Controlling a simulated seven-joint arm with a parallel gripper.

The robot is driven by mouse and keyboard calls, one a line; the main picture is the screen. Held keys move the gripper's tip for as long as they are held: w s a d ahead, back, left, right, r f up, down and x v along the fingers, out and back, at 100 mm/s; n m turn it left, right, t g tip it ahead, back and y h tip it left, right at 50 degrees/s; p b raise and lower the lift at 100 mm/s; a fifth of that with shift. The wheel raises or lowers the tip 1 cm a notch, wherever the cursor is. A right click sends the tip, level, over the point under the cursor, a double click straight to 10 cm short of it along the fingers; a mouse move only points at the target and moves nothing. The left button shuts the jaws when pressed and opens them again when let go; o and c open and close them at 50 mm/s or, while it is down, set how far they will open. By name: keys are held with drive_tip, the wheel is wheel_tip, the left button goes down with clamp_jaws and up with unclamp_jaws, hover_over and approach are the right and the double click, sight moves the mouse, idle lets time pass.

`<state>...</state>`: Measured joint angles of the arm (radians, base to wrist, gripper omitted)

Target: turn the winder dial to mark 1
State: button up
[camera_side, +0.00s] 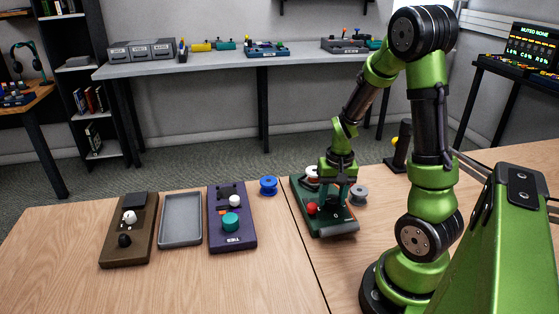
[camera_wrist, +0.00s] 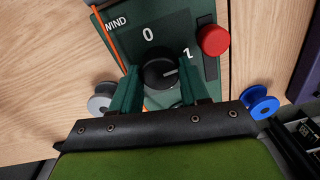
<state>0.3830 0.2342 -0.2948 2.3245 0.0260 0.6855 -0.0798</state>
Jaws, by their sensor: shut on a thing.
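The green winder box (camera_side: 301,196) stands on the table below my gripper (camera_side: 337,207). In the wrist view its panel (camera_wrist: 190,25) reads WIND, with a mark 0 (camera_wrist: 148,33) above the dial and another mark (camera_wrist: 188,52), which looks like 1 or 2, to the upper right. The black dial (camera_wrist: 160,73) is between the green fingers of my gripper (camera_wrist: 161,88), which is shut on it. The dial's pale pointer line points right, a little below the right-hand mark. A red button (camera_wrist: 213,40) also shows in the side view (camera_side: 312,208). My gripper hides the dial there.
A blue spool (camera_side: 268,186) stands left of the winder and a grey spool (camera_side: 358,195) right of it. A purple box (camera_side: 232,243), a grey tray (camera_side: 180,242) and a brown box (camera_side: 128,248) lie further left. The front left table is clear.

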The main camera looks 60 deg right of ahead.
sight(335, 197)
idle(0.4)
drive_tip(key=o, duration=1)
drive_tip(key=shift+o, duration=0.2)
wheel_tip(335, 197, up, 17)
drive_tip(key=shift+s+d, duration=0.25)
drive_tip(key=shift+s, duration=0.1)
drive_tip(key=shift+f, duration=0.1)
drive_tip(key=a+r+n+t, duration=0.1)
drive_tip(key=a+n+t, duration=0.2)
drive_tip(key=a, duration=0.7)
drive_tip(key=a+r+n+t+y, duration=0.1)
drive_tip(key=a+r+n+t, duration=0.1)
drive_tip(key=a, duration=0.9)
drive_tip(key=shift+w+r+n+t+y, duration=0.2)
drive_tip(key=shift+r+n+t+y, duration=0.1)
drive_tip(key=shift+n+t, duration=0.6)
